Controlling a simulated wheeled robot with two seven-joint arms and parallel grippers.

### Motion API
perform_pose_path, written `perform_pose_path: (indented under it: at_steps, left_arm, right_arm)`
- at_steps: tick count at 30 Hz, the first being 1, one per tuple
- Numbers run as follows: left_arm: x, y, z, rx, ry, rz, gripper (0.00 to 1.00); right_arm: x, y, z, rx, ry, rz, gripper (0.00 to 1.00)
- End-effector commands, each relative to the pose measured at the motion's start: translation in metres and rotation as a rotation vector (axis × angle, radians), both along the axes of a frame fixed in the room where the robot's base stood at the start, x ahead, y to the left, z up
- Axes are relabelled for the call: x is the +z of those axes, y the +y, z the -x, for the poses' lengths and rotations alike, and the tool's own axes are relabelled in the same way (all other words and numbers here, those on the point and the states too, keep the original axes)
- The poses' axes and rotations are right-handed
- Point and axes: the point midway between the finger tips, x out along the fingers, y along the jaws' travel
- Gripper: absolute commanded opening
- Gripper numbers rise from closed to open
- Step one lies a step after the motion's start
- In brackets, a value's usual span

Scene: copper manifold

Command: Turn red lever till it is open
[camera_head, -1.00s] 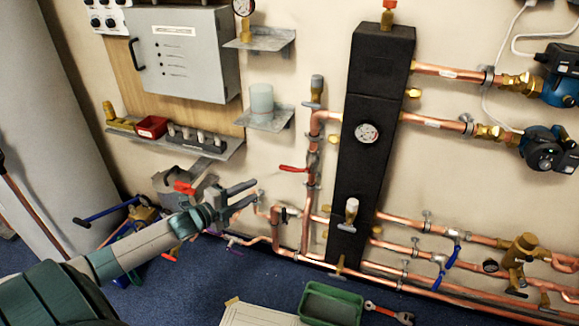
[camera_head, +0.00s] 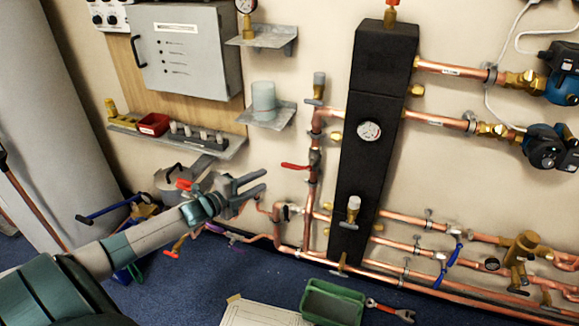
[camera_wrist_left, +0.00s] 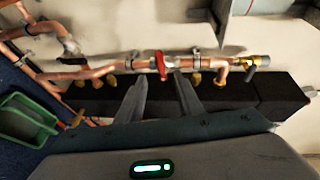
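The red lever (camera_head: 295,166) sits on a vertical copper pipe left of the black insulated column, and in the head view it sticks out sideways to the left. In the left wrist view the red lever (camera_wrist_left: 162,66) shows on the copper pipe, ahead of and between the fingers. My left gripper (camera_head: 264,182) is open and empty, a little below and left of the lever, apart from it. Its two fingers also show in the left wrist view (camera_wrist_left: 160,85). My right gripper is not in view.
The black column (camera_head: 372,130) with a gauge stands right of the lever. A shelf with a grey cup (camera_head: 263,101) is above left. Copper pipes run low along the wall. A green tray (camera_head: 333,302) lies on the blue floor. Bare wall surrounds the lever's left side.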

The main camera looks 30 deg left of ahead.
Motion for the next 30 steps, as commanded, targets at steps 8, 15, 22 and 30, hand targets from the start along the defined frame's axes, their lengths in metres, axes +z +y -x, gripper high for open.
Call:
perform_pose_path:
  at_steps: [8,15,22,30]
  left_arm:
    - [-0.003,-0.005,-0.033,0.000,-0.003,0.001,0.33]
    - [-0.008,-0.010,-0.061,0.001,-0.001,0.000,0.33]
    - [-0.012,-0.014,-0.088,0.000,-0.002,0.001,0.33]
    - [-0.016,-0.019,-0.120,0.001,-0.002,-0.001,0.33]
  right_arm:
    - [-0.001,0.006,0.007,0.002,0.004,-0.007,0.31]
    - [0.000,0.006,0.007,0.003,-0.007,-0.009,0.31]
    - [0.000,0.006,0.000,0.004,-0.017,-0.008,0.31]
    - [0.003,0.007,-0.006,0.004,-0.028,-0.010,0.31]
